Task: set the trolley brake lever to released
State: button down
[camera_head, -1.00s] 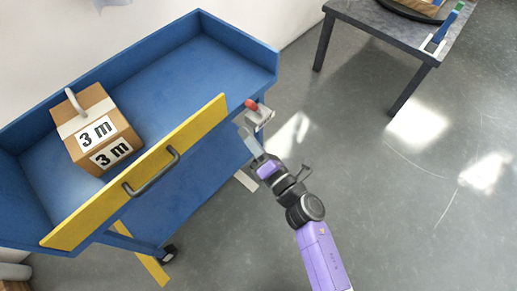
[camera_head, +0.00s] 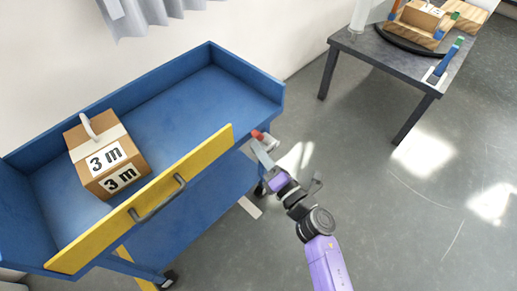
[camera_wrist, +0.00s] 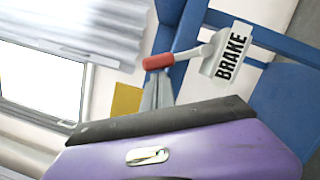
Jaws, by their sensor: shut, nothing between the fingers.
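The brake lever, with a red grip (camera_wrist: 158,62) on a grey arm, stands out from a plate marked BRAKE (camera_wrist: 228,50) in the wrist view. In the head view the red grip (camera_head: 258,134) shows at the right end of the blue trolley (camera_head: 240,62). My gripper (camera_head: 258,150) is shut and empty. Its fingertips (camera_wrist: 157,86) are just beside the red grip, close to it or touching; I cannot tell which. The lever's lower part is partly hidden by my gripper in the head view.
A box marked 3 m (camera_head: 105,160) sits on the trolley's top tray. A yellow panel (camera_head: 200,156) with a grey handle (camera_head: 157,200) runs along its front edge. A dark table (camera_head: 390,62) stands at the back right. The floor on the right is clear.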

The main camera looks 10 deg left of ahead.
aim_at(259, 136)
jog(key=shift+w+r+m+p, duration=0.15)
jog(key=shift+r+m+p, duration=0.15)
jog(key=shift+p, duration=0.15)
jog(key=r+m+p, duration=0.1)
jog(key=p, duration=0.1)
jog(key=w+d+r+m+h+p, duration=0.1)
jog(key=p, duration=0.2)
jog(key=shift+m, duration=0.3)
jog(key=w+d+m+p, duration=0.1)
jog(key=m+p, duration=0.1)
jog(key=p, duration=0.1)
jog(key=w+d+m+g+p, duration=0.1)
jog(key=w+m+p, duration=0.1)
jog(key=m+p, duration=0.1)
jog(key=w+d+m+p, duration=0.1)
jog(key=m+p, duration=0.1)
jog(key=p, duration=0.2)
jog(key=shift+w+d+r+g+h, duration=0.25)
jog(key=shift+w+d+g+h, duration=0.05)
jog(key=shift+g+h, duration=0.1)
jog(key=shift+w+d, duration=0.15)
